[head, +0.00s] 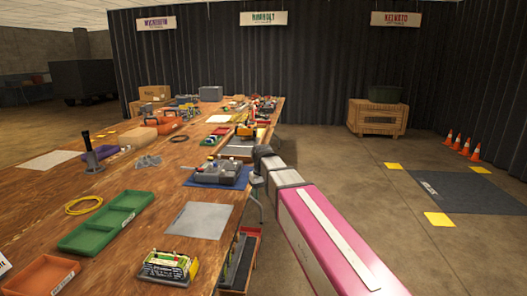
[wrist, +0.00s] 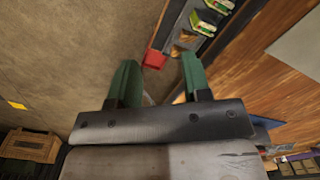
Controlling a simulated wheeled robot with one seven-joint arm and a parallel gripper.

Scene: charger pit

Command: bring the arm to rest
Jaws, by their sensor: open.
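My gripper (wrist: 160,66) shows in the wrist view with two green fingers spread apart and nothing between them. It hangs over the gap beside the table's edge, with floor and a rack below. In the head view my pink arm reaches forward along the right side of the long wooden table (head: 120,222). Its grey wrist end is beside the table edge, near the blue mat (head: 240,182). The fingers cannot be made out clearly in the head view.
An open rack (wrist: 178,22) with green-and-white packs and a red piece (wrist: 154,58) lies below the gripper. The table holds a green tray (head: 85,236), an orange tray (head: 40,276), a battery-like block (head: 168,266) and tools.

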